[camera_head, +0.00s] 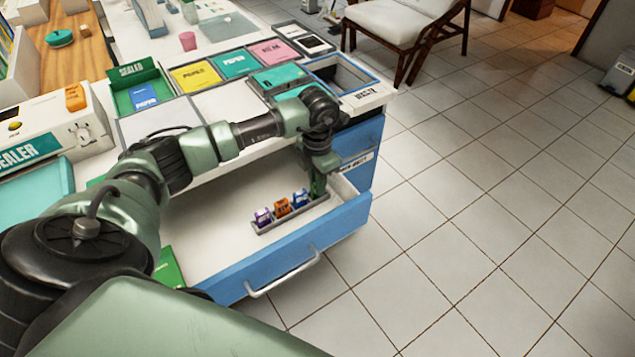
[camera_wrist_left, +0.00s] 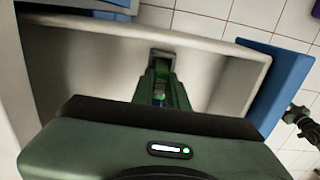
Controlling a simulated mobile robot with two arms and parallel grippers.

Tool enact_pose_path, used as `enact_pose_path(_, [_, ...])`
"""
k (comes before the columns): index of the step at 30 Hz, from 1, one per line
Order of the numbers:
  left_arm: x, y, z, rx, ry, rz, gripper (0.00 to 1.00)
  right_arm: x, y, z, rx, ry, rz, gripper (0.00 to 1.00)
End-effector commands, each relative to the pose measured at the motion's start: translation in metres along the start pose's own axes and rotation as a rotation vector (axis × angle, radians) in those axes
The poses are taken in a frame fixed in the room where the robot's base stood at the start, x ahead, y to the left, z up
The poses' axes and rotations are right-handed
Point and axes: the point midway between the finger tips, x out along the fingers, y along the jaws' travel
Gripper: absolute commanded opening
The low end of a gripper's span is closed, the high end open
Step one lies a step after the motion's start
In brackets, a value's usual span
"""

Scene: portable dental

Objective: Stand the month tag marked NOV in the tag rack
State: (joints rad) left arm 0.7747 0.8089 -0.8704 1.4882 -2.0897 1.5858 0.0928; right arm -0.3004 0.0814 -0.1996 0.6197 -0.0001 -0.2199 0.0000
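The tag rack (camera_head: 290,213) is a narrow grey holder in the open drawer. A purple tag (camera_head: 263,217), an orange tag (camera_head: 282,208) and a blue tag (camera_head: 301,199) stand in it; their lettering is too small to read. My left gripper (camera_head: 318,189) points down at the rack's right end, beside the blue tag. In the left wrist view its green fingers (camera_wrist_left: 160,88) are close together over the rack's end (camera_wrist_left: 161,57). A small blue patch shows between them; I cannot tell whether it is a gripped tag. No NOV marking is legible. My right gripper is not in view.
The white drawer with a blue front (camera_head: 290,262) stands open, its walls close around my left gripper. A green booklet (camera_head: 168,268) lies at its left. The counter above holds coloured cards and an open bin (camera_head: 375,92).

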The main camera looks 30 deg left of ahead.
Motion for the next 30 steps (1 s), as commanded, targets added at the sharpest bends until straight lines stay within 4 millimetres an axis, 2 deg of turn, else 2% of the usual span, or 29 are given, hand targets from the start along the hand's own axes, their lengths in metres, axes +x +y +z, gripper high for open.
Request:
enact_pose_path(1, [0.0, 0.0, 0.0, 0.0, 0.0, 0.0, 0.3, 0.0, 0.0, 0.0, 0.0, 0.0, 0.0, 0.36])
enact_pose_path(2, [0.0, 0.0, 0.0, 0.0, 0.0, 0.0, 0.39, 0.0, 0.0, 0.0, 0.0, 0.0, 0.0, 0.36])
enact_pose_path(14, [-0.005, 0.0, 0.001, 0.0, -0.002, 0.001, 0.39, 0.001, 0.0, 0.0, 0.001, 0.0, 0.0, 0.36])
enact_pose_path(24, [-0.059, 0.001, 0.001, 0.0, -0.004, 0.002, 0.39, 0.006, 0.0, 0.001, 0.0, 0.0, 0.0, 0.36])
enact_pose_path(30, [-0.076, 0.0, 0.0, 0.0, -0.001, 0.0, 0.39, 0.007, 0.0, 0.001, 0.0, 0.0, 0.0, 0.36])
